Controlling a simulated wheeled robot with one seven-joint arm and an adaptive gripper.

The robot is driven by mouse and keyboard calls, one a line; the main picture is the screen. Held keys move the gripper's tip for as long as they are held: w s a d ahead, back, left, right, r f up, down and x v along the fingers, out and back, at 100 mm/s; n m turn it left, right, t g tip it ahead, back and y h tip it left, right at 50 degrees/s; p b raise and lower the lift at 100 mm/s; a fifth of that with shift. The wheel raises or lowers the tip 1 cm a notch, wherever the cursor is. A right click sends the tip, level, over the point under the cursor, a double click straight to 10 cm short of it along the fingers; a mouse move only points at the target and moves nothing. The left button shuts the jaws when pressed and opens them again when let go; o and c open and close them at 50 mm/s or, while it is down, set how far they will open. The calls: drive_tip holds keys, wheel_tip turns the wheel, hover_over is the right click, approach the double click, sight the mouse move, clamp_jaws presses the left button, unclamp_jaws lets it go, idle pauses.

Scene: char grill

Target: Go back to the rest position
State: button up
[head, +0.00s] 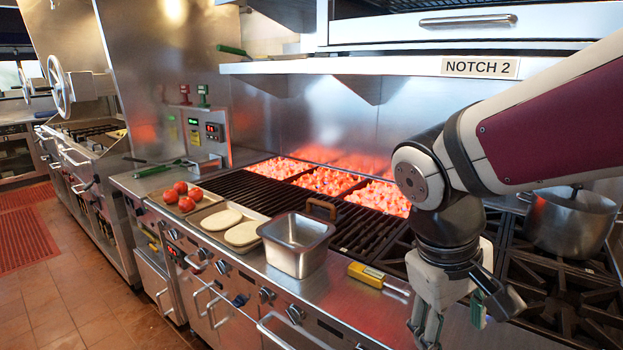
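My gripper (455,318) hangs at the lower right in the head view, pointing down over the front counter near the right-hand burners. Its fingers look spread apart, and I see nothing held between them. The lowest part of one finger is near the bottom edge of the frame. My arm reaches in from the right and hides part of the grill behind it. A yellow probe thermometer (366,275) lies on the steel front ledge to the left of my gripper, apart from it.
The char grill (245,190) has glowing coals behind its grates. A steel pan (296,246) sits on its front edge. Trays with tomatoes (181,187) and flat pale rounds (242,233) stand farther left. A pot (568,222) stands at right. A shelf labelled NOTCH 2 (480,67) overhangs.

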drive_tip(key=s+r+m+t+y+p, duration=0.2)
drive_tip(key=s+r, duration=0.3)
drive_tip(key=s, duration=0.5)
drive_tip(key=shift+s+d+m+t+y, duration=0.2)
drive_tip(key=shift+d+m+t+y, duration=0.25)
drive_tip(key=shift+m+t+y, duration=0.35)
